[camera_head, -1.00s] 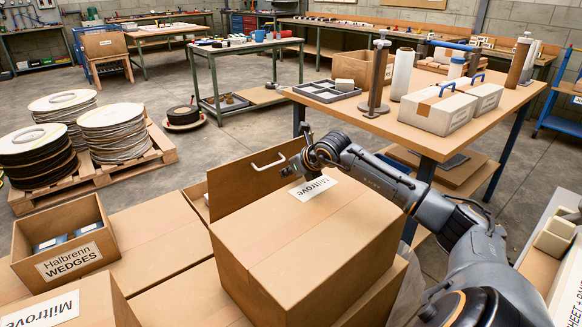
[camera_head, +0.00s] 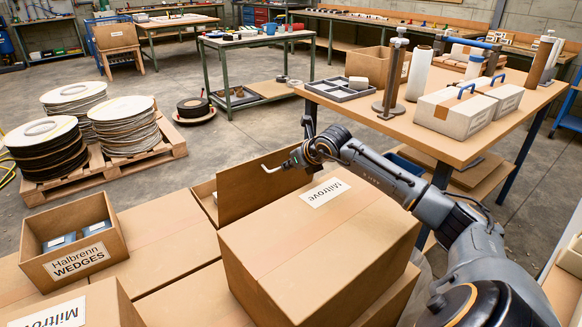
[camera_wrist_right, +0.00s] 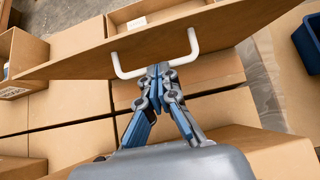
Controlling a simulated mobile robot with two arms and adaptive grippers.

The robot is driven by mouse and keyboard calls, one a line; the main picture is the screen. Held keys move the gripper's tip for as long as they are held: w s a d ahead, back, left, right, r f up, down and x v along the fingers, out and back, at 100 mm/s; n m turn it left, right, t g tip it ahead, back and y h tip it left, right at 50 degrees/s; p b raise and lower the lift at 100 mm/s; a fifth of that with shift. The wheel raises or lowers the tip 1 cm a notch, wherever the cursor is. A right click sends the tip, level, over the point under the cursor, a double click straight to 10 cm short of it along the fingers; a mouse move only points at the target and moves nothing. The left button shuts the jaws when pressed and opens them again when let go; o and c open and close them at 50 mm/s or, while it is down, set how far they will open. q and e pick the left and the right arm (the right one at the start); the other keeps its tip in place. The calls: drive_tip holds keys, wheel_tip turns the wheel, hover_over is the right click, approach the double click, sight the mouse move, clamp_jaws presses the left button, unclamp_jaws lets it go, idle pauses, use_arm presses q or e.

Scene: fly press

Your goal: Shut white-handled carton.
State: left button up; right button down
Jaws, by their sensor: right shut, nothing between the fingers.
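The white-handled carton stands behind a large closed box, its brown lid panel (camera_head: 262,184) raised and its inside partly showing at the left. The white handle (camera_head: 275,168) sticks out from the panel near its top edge. My right gripper (camera_head: 296,160) is at the handle, its arm reaching over from the right. In the right wrist view the lid panel (camera_wrist_right: 75,62) crosses the picture, and the white handle (camera_wrist_right: 123,70) spans the tips of my right gripper (camera_wrist_right: 160,70). The fingers are together and empty; I cannot tell whether they touch the handle. My left gripper is out of view.
The large Miltrove box (camera_head: 300,250) stands close in front of the carton, under my right arm. An open Halbrenn Wedges box (camera_head: 75,245) sits at the left. A workbench (camera_head: 440,140) with blue-handled cases stands behind the arm.

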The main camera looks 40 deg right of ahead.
drive_tip(key=w+r, duration=0.1)
drive_tip(key=w, duration=0.1)
drive_tip(key=w+r+p, duration=0.1)
drive_tip(key=w, duration=0.2)
drive_tip(key=w+r+p, duration=0.1)
drive_tip(key=w, duration=0.1)
drive_tip(key=shift+w+d, duration=0.4)
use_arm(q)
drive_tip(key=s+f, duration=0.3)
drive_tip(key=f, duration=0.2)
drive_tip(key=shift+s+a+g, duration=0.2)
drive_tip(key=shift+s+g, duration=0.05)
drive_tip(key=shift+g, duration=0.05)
use_arm(e)
drive_tip(key=w+d, duration=0.1)
drive_tip(key=w, duration=0.7)
drive_tip(key=shift+w, duration=0.25)
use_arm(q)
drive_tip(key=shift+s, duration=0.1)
use_arm(e)
drive_tip(key=shift+f, duration=0.1)
